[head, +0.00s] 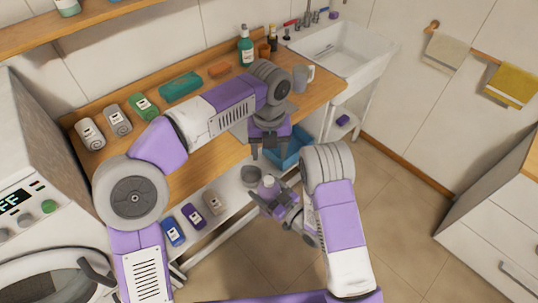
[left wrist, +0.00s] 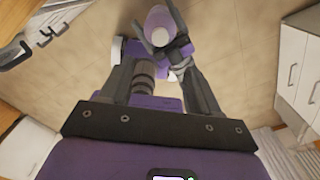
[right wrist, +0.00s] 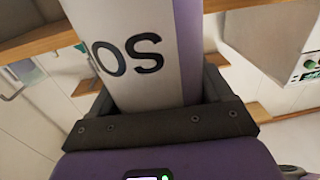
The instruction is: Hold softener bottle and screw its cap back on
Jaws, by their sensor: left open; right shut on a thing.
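The softener bottle (head: 269,188) is purple with a pale round top. My right gripper (head: 272,199) is shut on it in front of the cart. In the right wrist view the bottle (right wrist: 140,60) fills the space between the fingers, with large dark letters on a grey-white panel. My left gripper (head: 268,151) is open, fingers downward, above the bottle and apart from it. In the left wrist view the bottle's pale top (left wrist: 158,20) shows beyond the fingers. I cannot tell whether that top is the cap; no separate cap is distinguishable.
The wooden cart top (head: 205,160) carries several containers along its back edge, including a green bottle (head: 245,45). Floor at right is clear.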

